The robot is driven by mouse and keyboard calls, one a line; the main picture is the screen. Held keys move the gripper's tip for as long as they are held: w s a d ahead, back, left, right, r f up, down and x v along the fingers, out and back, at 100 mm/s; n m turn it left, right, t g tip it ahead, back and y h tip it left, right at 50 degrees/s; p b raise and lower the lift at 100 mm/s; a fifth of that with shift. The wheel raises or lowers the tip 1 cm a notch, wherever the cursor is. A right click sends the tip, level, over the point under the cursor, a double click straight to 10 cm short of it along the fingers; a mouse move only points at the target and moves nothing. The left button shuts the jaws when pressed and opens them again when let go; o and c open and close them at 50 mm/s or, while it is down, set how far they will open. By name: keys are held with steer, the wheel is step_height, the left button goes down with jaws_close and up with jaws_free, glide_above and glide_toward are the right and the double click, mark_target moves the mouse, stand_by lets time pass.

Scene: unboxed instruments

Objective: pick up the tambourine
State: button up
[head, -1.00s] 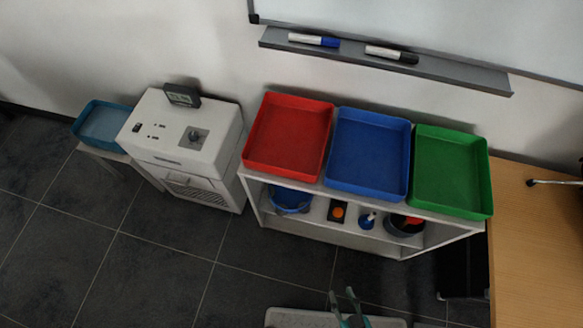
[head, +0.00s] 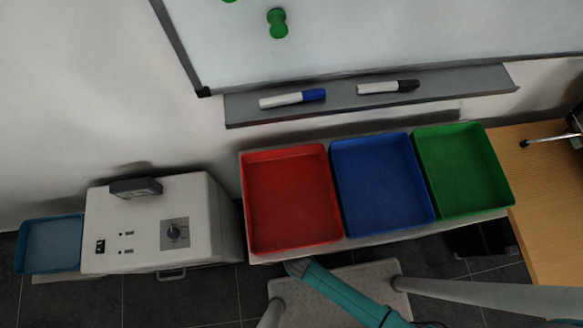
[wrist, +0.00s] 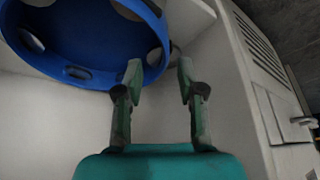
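The tambourine (wrist: 85,50) is a blue round frame with oval slots in its wall. It fills the upper left of the wrist view, partly cut off by the top edge. My gripper (wrist: 160,68) is open, its two green fingers apart and nothing clamped between them. The fingertips are at the tambourine's lower right rim, the left one overlapping it in the picture; I cannot tell whether they touch. In the head view the tambourine and fingertips are hidden; my teal wrist reaches toward the shelf below the red tray.
The red tray (head: 292,200), blue tray (head: 382,185) and green tray (head: 464,170) cover the shelf top. A white machine (head: 150,230) stands left of the shelf, and its vented side (wrist: 265,60) is close on the right in the wrist view. A wooden desk (head: 545,190) is at right.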

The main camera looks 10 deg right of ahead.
steer(key=x, duration=0.5)
steer(key=shift+s+a, duration=0.1)
steer(key=shift+a, duration=0.3)
steer(key=shift+a+f, duration=0.1)
steer(key=shift+f, duration=0.55)
jaws_close()
